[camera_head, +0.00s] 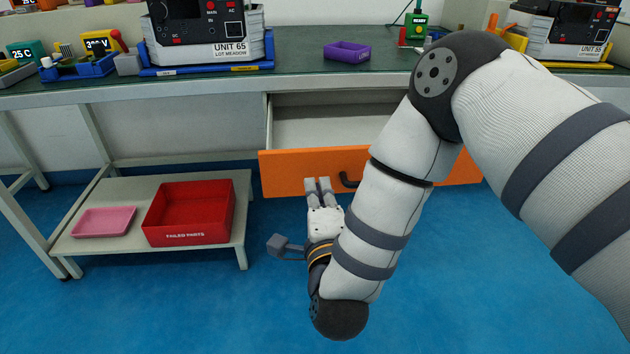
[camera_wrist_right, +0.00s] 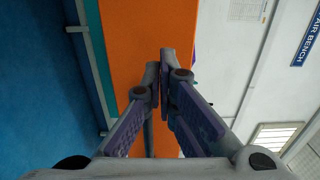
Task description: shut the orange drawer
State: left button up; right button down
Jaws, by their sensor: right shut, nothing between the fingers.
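The orange drawer (camera_head: 290,172) under the bench is pulled out, and its pale empty-looking inside shows behind the front. Its dark handle (camera_head: 347,181) is partly hidden by my right arm, as is the right part of the front. My right gripper (camera_head: 318,181) is shut and empty, with its fingertips at the lower edge of the drawer front, left of the handle. In the right wrist view the closed fingers (camera_wrist_right: 164,72) point at the orange front (camera_wrist_right: 130,35). I cannot tell whether they touch it. My left gripper is not in view.
A low shelf (camera_head: 245,190) at left holds a red FAILED PARTS bin (camera_head: 190,212) and a pink tray (camera_head: 104,221). The bench top (camera_head: 300,72) carries test units and a purple tray (camera_head: 347,52). The blue floor before the drawer is clear.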

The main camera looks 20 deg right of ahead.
aim_at(314, 170)
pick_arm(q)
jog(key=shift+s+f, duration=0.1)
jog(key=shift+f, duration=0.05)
pick_arm(e)
jog(key=shift+x, duration=1.75)
